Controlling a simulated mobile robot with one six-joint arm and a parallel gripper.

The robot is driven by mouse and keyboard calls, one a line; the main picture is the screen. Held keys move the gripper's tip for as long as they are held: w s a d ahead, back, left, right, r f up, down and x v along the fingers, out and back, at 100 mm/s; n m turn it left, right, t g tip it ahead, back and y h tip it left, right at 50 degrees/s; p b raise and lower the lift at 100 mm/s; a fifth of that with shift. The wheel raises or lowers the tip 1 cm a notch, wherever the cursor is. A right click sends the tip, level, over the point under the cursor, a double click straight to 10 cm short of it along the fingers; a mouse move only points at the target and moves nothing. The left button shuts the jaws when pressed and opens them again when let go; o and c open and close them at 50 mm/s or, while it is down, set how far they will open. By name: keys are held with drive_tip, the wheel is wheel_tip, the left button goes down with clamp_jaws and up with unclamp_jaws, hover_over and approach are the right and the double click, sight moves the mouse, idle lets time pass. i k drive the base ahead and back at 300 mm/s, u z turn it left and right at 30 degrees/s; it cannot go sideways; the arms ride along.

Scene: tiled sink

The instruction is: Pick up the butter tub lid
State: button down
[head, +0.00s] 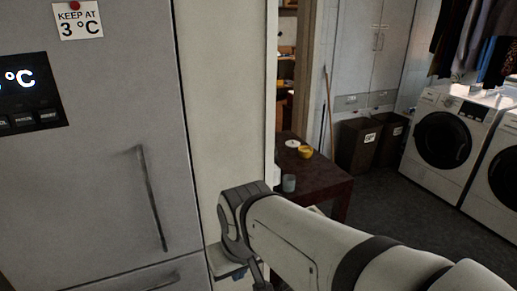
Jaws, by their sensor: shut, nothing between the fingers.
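A dark reddish table (318,176) stands beyond my arm. On its top are a small flat white round thing (292,143) and a small yellow round tub-like thing (305,152), close together. Both are too small to tell which is the butter tub lid. My arm reaches in from the lower right and bends down at the wrist in front of the pale wall panel. The fingers of my gripper do not show; the wrist runs down towards the bottom edge. My arm hides part of the near side of the table.
A grey cup (289,183) stands at the table's near left edge. A large grey fridge (100,150) fills the left. Dark bins (358,145), a broom (327,112) and white washing machines (445,137) stand behind and right. Dark floor (390,195) is clear between table and machines.

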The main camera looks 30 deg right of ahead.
sight(292, 144)
drive_tip(key=u, duration=0.05)
drive_tip(key=k, duration=0.55)
drive_tip(key=z, duration=1.95)
drive_tip(key=i, duration=5.85)
